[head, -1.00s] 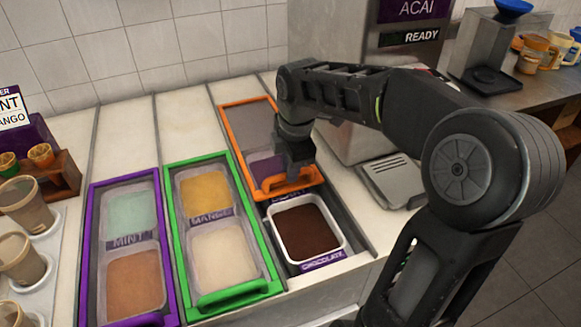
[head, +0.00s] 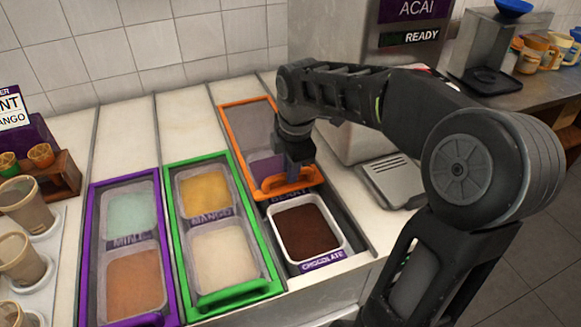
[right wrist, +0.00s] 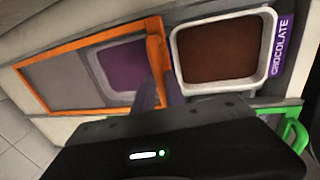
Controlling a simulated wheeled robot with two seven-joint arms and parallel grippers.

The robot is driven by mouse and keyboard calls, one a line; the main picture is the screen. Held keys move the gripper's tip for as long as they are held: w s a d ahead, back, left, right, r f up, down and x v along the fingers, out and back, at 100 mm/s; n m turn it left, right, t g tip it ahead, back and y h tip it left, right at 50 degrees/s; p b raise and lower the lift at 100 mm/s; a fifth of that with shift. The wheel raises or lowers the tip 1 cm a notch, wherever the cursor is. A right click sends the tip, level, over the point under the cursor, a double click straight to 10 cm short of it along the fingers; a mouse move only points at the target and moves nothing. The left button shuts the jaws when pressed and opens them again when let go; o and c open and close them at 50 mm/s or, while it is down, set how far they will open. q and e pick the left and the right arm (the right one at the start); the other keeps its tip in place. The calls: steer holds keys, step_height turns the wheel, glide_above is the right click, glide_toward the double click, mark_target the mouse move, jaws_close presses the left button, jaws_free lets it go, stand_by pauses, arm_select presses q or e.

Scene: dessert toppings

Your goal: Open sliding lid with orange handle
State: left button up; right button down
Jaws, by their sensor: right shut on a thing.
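The sliding lid with the orange frame (head: 235,139) lies at the back of its channel, beyond the open chocolate tub (head: 306,228). Through its clear panel a purple tub shows, also in the right wrist view (right wrist: 122,64). My right gripper (head: 298,178) is shut on the orange handle (head: 276,189) at the lid's near end. In the right wrist view the handle (right wrist: 155,45) is partly hidden by a finger. The chocolate tub (right wrist: 219,50) is uncovered there too. My left gripper is in neither view.
A green-framed lid (head: 274,285) covers the mango and a pale tub to the left. A purple-framed lid (head: 91,250) covers mint and a brown tub further left. A grey machine stands behind my right arm. Cups (head: 22,205) stand at the far left.

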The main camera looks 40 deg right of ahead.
stand_by(0.3)
steer(key=p, duration=1)
glide_above(267, 142)
steer(key=shift+s+a+r, duration=0.15)
steer(key=shift+s+r, duration=0.05)
steer(key=shift+s, duration=0.15)
steer(key=shift+w+f, duration=0.2)
steer(key=shift+w, duration=0.3)
steer(key=c, duration=1.4)
jaws_free()
steer(key=shift+s, duration=0.1)
steer(key=shift+s+a+r+b, duration=0.1)
steer(key=shift+s+r+b, duration=0.15)
steer(key=shift+r, duration=1.05)
steer(key=shift+s+d+r+b, duration=0.1)
steer(key=shift+s+r+b, duration=0.1)
steer(key=shift+r, duration=1.05)
steer(key=shift+s+a+r+b, duration=0.15)
steer(key=shift+s+r, duration=0.1)
steer(key=shift+r, duration=1.05)
